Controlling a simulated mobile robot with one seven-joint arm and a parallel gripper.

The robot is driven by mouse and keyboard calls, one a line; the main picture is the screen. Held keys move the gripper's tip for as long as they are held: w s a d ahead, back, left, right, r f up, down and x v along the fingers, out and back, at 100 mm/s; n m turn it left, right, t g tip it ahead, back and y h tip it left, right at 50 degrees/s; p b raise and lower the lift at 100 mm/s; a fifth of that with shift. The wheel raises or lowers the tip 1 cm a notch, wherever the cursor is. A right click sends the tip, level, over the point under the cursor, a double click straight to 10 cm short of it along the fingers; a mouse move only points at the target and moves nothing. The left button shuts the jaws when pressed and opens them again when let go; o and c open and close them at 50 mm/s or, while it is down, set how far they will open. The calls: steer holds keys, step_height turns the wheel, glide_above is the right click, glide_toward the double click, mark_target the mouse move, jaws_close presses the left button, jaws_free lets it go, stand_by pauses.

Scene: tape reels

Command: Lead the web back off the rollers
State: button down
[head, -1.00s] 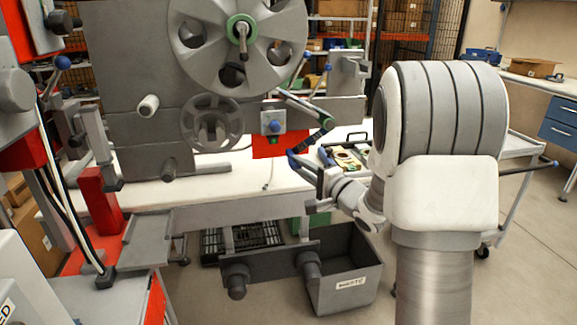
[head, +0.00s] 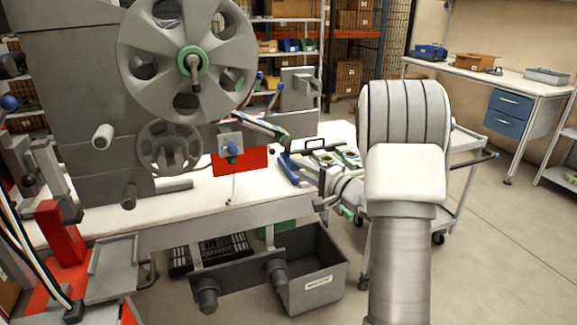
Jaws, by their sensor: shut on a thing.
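The tape machine's large grey reel (head: 165,42) with its green hub stands at the upper left. A smaller spoked reel (head: 153,158) sits below it. A white-ended roller (head: 103,138) and a darker roller (head: 129,197) stick out from the grey panel. A green-edged bar (head: 262,127) slants out right of the large reel. The strip itself is too thin to make out.
A grey bin (head: 318,292) and a black crate (head: 222,252) stand on the floor below the bench (head: 215,190). A trolley (head: 463,170) stands behind my arm. The floor at right is clear.

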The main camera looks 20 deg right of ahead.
steer(key=d+r+p, duration=0.5)
steer(key=r+p, duration=0.4)
steer(key=p, duration=0.3)
steer(key=a+r+p, duration=0.5)
steer(key=a, duration=0.1)
steer(key=shift+r, duration=0.25)
steer(key=shift+a, duration=0.1)
